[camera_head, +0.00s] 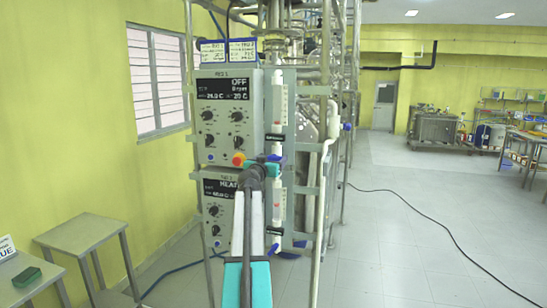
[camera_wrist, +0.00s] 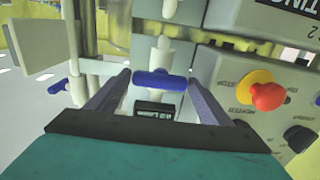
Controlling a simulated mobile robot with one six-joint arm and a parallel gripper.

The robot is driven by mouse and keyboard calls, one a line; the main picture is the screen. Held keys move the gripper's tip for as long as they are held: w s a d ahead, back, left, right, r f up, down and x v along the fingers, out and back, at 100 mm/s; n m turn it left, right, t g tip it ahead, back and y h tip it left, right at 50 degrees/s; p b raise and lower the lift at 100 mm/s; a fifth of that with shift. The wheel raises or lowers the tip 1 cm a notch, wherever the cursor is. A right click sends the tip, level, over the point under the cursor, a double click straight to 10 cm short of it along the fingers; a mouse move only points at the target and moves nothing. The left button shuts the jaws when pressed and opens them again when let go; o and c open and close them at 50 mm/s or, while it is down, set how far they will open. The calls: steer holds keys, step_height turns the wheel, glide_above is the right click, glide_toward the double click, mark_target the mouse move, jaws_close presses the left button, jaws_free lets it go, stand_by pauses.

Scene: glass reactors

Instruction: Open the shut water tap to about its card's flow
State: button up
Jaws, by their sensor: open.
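In the wrist view a blue tap handle (camera_wrist: 158,84) lies crosswise on a white valve body (camera_wrist: 163,58). My gripper (camera_wrist: 160,78) is open, with one dark finger on each side of the handle. The handle's ends are close to the fingers; I cannot tell whether they touch. A small dark flow display (camera_wrist: 158,109) below the handle seems to read 0.0 L/min. In the head view my gripper (camera_head: 262,168) is at the front of the reactor rack, and the handle is hidden there.
A red knob on a yellow base (camera_wrist: 268,96) sits on the control panel close to the right finger. Another blue handle (camera_wrist: 60,86) is at the left. Grey tables (camera_head: 75,233) stand left of the rack. A black cable (camera_head: 440,222) crosses the open floor at right.

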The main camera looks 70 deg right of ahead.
steer(key=shift+d, duration=0.75)
steer(key=c, duration=0.8)
steer(key=shift+o, duration=0.2)
